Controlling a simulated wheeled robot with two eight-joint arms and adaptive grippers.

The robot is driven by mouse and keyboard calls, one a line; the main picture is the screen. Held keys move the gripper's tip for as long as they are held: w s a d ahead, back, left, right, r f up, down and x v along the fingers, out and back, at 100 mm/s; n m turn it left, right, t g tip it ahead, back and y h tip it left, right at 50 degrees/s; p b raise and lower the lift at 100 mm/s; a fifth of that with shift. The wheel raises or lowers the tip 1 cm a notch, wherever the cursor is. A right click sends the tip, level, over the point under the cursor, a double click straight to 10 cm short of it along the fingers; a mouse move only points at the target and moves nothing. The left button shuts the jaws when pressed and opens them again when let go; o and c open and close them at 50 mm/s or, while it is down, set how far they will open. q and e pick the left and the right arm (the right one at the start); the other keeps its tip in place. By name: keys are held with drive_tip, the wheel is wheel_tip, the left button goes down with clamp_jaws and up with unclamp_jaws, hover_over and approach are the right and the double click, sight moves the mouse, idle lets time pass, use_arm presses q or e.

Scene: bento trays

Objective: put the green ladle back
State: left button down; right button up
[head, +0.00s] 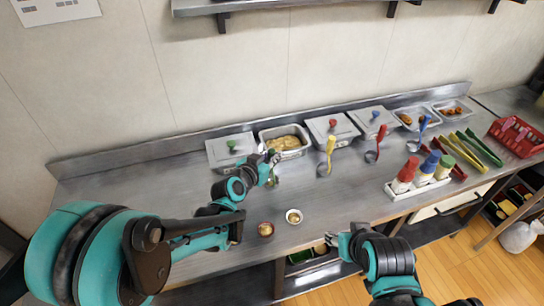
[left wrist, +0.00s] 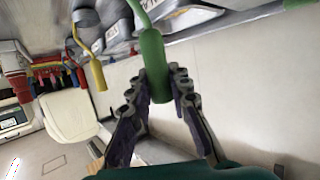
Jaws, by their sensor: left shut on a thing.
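My left gripper (head: 268,165) is shut on the green ladle (head: 273,181), just in front of the metal pans at the back of the counter. In the left wrist view the ladle's green handle (left wrist: 153,50) sits between the two fingers (left wrist: 160,82). The ladle's bowl is hard to make out. A lidded pan with a green knob (head: 232,150) stands behind and left of the gripper. An open pan of yellowish food (head: 284,142) stands behind and right of it. My right gripper (head: 337,242) is low at the counter's front edge; its fingers are unclear.
A yellow ladle (head: 328,152), a red ladle (head: 378,140) and a blue ladle (head: 422,128) stand to the right. A bottle rack (head: 418,187), tongs (head: 470,150) and a red basket (head: 515,137) lie further right.

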use_arm(q)
drive_tip(key=c, duration=1.8)
unclamp_jaws()
drive_tip(key=shift+f, duration=0.2)
drive_tip(key=shift+c, duration=0.2)
drive_tip(key=o, duration=0.4)
drive_tip(key=shift+r, duration=0.1)
drive_tip(key=shift+r, duration=0.1)
drive_tip(key=shift+s+a+r, duration=0.1)
drive_tip(key=shift+s+r, duration=0.1)
drive_tip(key=s+a+n+g+y+p, duration=0.1)
drive_tip(key=s+a+g+y, duration=0.1)
drive_tip(key=s+a, duration=0.4)
drive_tip(key=s+a+r+n+g+y+p, duration=0.1)
drive_tip(key=s+a, duration=0.4)
drive_tip(key=s, duration=0.7)
drive_tip(key=s+a+r+n+g+y+p, duration=0.1)
drive_tip(key=s+a+n+g+y, duration=0.1)
drive_tip(key=s+a, duration=0.4)
drive_tip(key=shift+s+a+r+n+g+y+p, duration=0.15)
drive_tip(key=shift+s+n+y, duration=0.2)
drive_tip(key=shift+s, duration=0.55)
drive_tip(key=shift+s+a+r+n+g+y+p, duration=0.15)
drive_tip(key=shift+s+n+y, duration=0.2)
drive_tip(key=shift+s, duration=0.5)
